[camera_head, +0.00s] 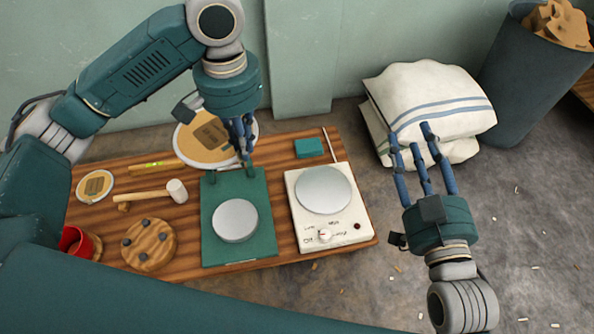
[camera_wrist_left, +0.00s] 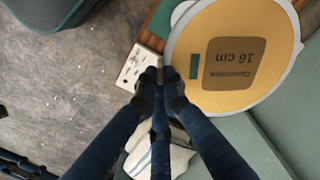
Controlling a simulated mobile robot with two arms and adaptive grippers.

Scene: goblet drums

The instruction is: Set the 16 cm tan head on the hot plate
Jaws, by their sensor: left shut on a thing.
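The 16 cm tan head (camera_head: 190,140) is a round tan disc with a pale rim and a brown label; in the left wrist view (camera_wrist_left: 222,95) its label reads "16 cm". My left gripper (camera_head: 245,165) is shut on its rim at the right side, and the fingertips also show in the left wrist view (camera_wrist_left: 162,80). The hot plate (camera_head: 306,222) is a white box with a round grey plate on top and a red-marked knob, right of the held head; part of a white box shows beyond the fingers in the wrist view. My right gripper (camera_head: 414,135) is open and empty, right of the hot plate.
On the wooden table (camera_head: 290,262) stand a green board with a grey disc (camera_head: 235,220), a mallet (camera_head: 150,193), a smaller tan head (camera_head: 95,186), a knobbed wooden disc (camera_head: 149,244), a red cup (camera_head: 76,242) and a green block (camera_head: 309,148). A white sack (camera_head: 425,95) lies beyond.

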